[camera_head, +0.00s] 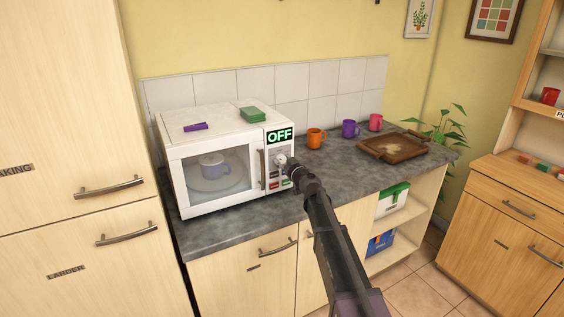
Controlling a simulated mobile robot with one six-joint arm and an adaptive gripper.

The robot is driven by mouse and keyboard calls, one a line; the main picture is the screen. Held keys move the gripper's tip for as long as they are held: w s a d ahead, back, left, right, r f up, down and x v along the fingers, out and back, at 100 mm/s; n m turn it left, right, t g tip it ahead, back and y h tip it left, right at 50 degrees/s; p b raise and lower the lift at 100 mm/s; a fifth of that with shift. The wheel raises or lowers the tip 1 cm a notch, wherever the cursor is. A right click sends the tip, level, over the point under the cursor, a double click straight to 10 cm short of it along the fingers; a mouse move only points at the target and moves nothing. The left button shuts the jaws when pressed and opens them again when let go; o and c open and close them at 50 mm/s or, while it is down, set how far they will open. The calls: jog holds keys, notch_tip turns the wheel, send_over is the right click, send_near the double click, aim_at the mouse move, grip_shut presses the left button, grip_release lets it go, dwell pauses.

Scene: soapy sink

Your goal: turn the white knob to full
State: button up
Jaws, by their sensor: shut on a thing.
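The white knob (281,160) is on the control panel of the white microwave (222,111), below a display (279,136) that reads OFF in green. My gripper (287,163) reaches in from the lower right and is shut on the knob. The gripper hides part of the knob, and its pointer cannot be made out. The microwave door is closed, and a pale mug (212,166) shows through its window. Small coloured buttons (273,185) sit below the knob.
A purple block (195,127) and a green block (253,114) lie on the microwave. An orange mug (315,138), a purple mug (350,129), a pink mug (376,122) and a brown tray (371,149) stand to its right. Grey worktop (330,173) is clear in front.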

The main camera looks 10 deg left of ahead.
jog(key=m, duration=0.5)
jog(key=shift+m, duration=0.3)
jog(key=m, duration=1.1)
jog(key=shift+f+m, duration=0.1)
jog(key=shift+m, duration=0.3)
jog(key=m, duration=0.5)
jog(key=shift+m, duration=0.3)
jog(key=o, duration=1.1)
jog(key=shift+o, duration=0.2)
jog(key=shift+d, duration=0.1)
jog(key=v, duration=1.1)
jog(key=shift+s+d, duration=0.2)
jog(key=shift+s, duration=0.15)
